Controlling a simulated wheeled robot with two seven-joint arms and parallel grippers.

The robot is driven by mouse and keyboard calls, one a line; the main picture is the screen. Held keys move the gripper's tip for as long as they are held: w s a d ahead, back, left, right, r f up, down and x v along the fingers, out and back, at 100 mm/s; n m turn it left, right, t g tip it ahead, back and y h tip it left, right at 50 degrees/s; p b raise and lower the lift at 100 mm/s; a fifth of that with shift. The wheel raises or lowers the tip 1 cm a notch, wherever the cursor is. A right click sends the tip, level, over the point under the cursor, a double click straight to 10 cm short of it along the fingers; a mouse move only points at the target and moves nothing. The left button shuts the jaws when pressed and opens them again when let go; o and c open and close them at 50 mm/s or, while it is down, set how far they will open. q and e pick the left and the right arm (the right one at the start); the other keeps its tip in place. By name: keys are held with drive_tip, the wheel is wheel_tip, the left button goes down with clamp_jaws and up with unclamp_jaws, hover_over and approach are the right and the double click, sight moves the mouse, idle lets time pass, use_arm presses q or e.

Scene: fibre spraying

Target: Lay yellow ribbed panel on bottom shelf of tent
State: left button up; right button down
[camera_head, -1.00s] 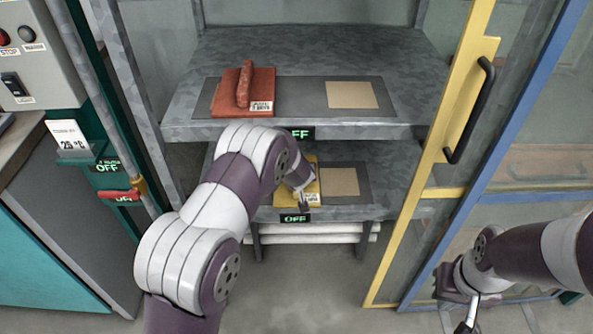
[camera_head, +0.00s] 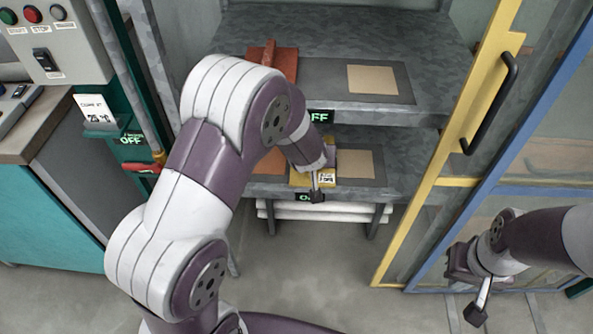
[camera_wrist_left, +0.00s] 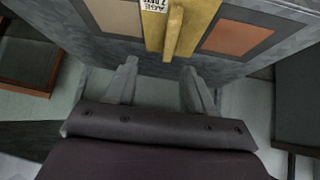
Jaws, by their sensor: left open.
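The yellow ribbed panel (camera_head: 299,178) lies on the bottom shelf (camera_head: 405,180) of the tent, between an orange patch (camera_head: 266,160) and a tan patch (camera_head: 358,164). My left arm hides part of it in the head view. In the left wrist view the panel (camera_wrist_left: 205,22) shows at the top with its raised rib and a white label. My left gripper (camera_wrist_left: 160,82) is open and empty, its fingers apart from the rib. My right gripper (camera_head: 458,264) hangs by the blue door frame; its fingers do not show clearly.
A red ribbed panel (camera_head: 284,58) lies on the upper shelf (camera_head: 430,105), partly behind my left arm. The yellow-framed door (camera_head: 440,150) and blue frame (camera_head: 500,160) stand at right. A control box (camera_head: 55,45) and teal cabinet (camera_head: 50,225) stand at left.

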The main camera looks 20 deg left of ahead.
use_arm(q)
drive_tip(key=s+a+r+m+g, duration=0.1)
drive_tip(key=s+g, duration=0.2)
drive_tip(key=s, duration=0.8)
drive_tip(key=s+a+r+m+g, duration=0.1)
drive_tip(key=s+a+r+g, duration=0.1)
drive_tip(key=s, duration=0.9)
drive_tip(key=shift+s+r+g+h, duration=0.3)
drive_tip(key=shift+g+h, duration=0.1)
drive_tip(key=shift+g, duration=0.3)
drive_tip(key=shift+a, duration=0.1)
